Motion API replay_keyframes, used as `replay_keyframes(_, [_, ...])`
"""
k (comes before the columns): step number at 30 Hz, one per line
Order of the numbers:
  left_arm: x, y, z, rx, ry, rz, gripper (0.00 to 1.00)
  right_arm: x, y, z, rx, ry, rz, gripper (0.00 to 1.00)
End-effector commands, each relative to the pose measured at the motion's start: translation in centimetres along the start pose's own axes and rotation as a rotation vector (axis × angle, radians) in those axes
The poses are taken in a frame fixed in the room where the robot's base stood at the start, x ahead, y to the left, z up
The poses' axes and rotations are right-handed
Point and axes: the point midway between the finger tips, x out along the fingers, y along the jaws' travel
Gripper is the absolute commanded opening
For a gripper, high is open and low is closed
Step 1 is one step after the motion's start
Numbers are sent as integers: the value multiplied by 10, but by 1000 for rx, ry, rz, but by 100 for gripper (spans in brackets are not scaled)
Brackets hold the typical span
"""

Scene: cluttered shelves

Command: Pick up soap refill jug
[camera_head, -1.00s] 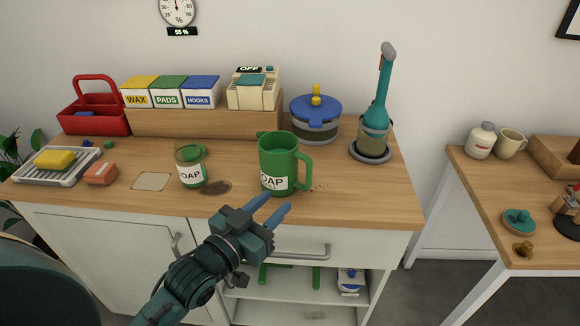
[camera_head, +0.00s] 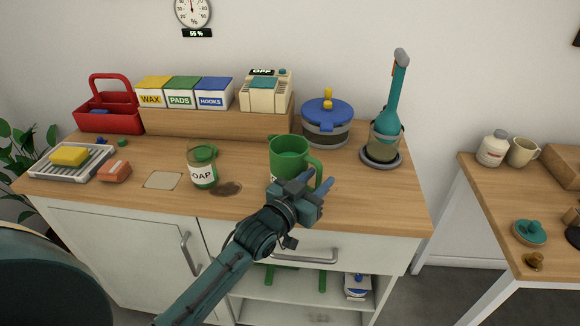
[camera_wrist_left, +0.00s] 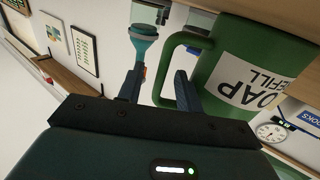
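The soap refill jug (camera_head: 289,157) is a green, open-topped jug with a handle on its right, upright near the front edge of the wooden counter. My left gripper (camera_head: 316,186) is in front of its lower right side and hides most of its label. In the left wrist view the jug (camera_wrist_left: 241,65) shows its white label reading SOAP REFILL, tilted in the picture. There my open left gripper (camera_wrist_left: 157,88) has one blue finger over the handle's opening and the other outside the handle. Contact cannot be told. My right gripper is not in view.
A smaller green-lidded soap jar (camera_head: 202,168) stands left of the jug. A blue-lidded container (camera_head: 327,120) and a teal brush in a holder (camera_head: 381,148) stand behind and right. The counter right of the jug is mostly clear.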

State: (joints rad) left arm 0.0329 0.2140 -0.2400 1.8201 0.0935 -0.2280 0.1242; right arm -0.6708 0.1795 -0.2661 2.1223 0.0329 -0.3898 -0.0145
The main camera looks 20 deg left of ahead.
Motion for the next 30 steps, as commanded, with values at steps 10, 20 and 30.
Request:
replay_keyframes(10, [13,0,-1,0,1,0,35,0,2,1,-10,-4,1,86])
replay_keyframes(20, [13,0,-1,0,1,0,10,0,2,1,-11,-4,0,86])
replay_keyframes(30, [13,0,-1,0,1,0,0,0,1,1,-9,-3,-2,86])
